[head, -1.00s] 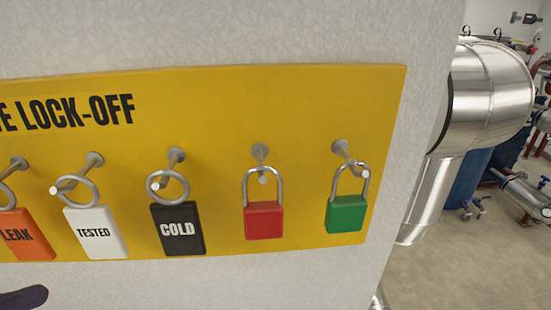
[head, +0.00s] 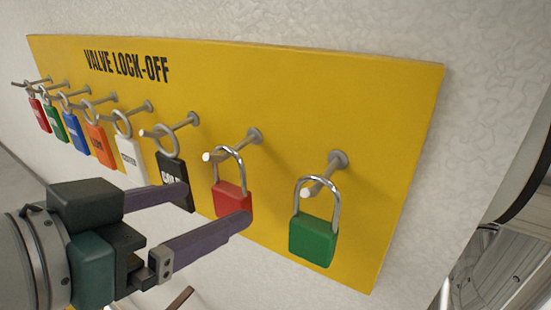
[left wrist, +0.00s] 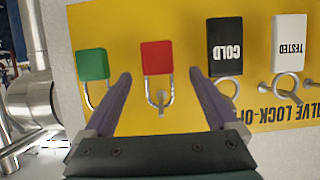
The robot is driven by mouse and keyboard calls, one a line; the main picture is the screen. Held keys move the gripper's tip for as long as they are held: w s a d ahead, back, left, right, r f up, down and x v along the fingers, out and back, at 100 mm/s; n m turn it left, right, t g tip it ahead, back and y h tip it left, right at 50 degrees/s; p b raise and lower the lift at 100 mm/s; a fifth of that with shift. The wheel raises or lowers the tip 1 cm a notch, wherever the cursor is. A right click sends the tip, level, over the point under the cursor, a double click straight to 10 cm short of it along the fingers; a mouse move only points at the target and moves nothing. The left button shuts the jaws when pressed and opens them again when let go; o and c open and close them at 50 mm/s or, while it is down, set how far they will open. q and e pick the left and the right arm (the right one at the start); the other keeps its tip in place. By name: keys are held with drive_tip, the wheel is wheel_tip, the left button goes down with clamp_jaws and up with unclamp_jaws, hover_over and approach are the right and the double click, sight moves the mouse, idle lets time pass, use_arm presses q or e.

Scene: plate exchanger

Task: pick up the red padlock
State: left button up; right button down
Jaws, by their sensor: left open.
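The red padlock (head: 230,199) hangs by its silver shackle from a peg on the yellow lock-off board (head: 300,85) in the head view. My left gripper (head: 217,207) is open, its purple fingers reaching toward the board. In the head view one fingertip overlaps the lower part of the red padlock and the other overlaps the black tag. In the left wrist view the red padlock (left wrist: 157,57) shows upside down, beyond and between the open fingertips (left wrist: 160,75). It appears apart from both fingers. My right gripper is not in view.
A green padlock (head: 313,240) hangs right of the red one. The black COLD tag (head: 176,182) hangs left of it, then a white tag (head: 130,161) and several coloured tags. Pegs stick out from the board. Silver pipework (head: 490,265) stands at the lower right.

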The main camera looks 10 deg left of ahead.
sight(225, 198)
use_arm(q)
drive_tip(key=shift+w+d+p, duration=0.15)
drive_tip(key=shift+w+p, duration=0.15)
drive_tip(key=shift+w, duration=0.15)
drive_tip(key=p+x, duration=0.1)
drive_tip(key=x, duration=0.3)
drive_tip(key=shift+s+d+f+p, duration=0.1)
drive_tip(key=shift+p, duration=0.25)
drive_tip(key=shift+w+d+f, duration=0.1)
drive_tip(key=shift+w+f, duration=0.05)
drive_tip(key=shift+w, duration=0.1)
clamp_jaws()
